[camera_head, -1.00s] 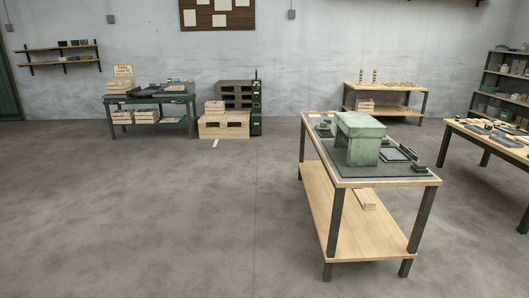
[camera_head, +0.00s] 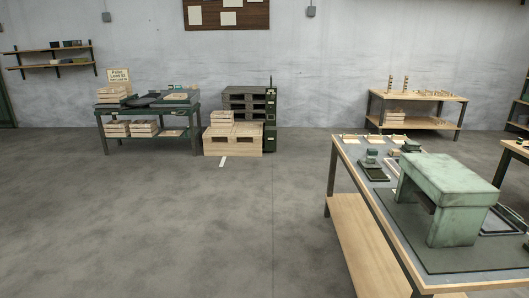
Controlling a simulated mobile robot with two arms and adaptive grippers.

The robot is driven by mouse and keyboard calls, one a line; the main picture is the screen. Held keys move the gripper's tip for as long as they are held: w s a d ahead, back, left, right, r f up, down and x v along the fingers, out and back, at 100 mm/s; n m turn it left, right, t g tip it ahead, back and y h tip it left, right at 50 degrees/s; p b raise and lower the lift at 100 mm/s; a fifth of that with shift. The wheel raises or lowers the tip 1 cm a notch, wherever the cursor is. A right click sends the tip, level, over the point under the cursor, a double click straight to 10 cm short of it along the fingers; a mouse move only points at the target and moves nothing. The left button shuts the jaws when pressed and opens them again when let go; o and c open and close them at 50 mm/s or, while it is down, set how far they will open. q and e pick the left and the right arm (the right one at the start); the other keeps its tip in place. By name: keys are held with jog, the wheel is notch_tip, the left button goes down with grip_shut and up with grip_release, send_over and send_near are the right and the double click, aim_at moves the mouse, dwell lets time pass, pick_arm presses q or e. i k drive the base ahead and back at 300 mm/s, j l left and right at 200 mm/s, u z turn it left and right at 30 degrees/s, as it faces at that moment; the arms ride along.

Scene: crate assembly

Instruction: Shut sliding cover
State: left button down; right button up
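No sliding cover can be made out from here. Small wooden crates (camera_head: 143,128) stand on the lower shelf of the green table (camera_head: 150,111) at the back left. More crates sit on its top, by a yellowish sign (camera_head: 118,75). A small crate (camera_head: 220,116) rests on the wooden pallet crate (camera_head: 233,141) at the back centre. The details of these crates are too small to tell. Neither of my grippers is in view.
A wooden workbench (camera_head: 350,220) with a green block-like press (camera_head: 452,183) stands close at the right. A wooden table (camera_head: 418,96) is at the back right, and a wall shelf (camera_head: 48,55) at the back left. The concrete floor (camera_head: 130,220) is clear at left and centre.

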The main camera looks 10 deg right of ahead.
aim_at(369, 162)
jog(key=i+z, duration=0.1)
jog(key=i, duration=0.4)
jog(key=i+j+z, duration=0.1)
jog(key=i, duration=0.45)
jog(key=i+j+z, duration=0.1)
jog(key=i, duration=0.4)
jog(key=i+j+z, duration=0.15)
jog(key=i, duration=0.35)
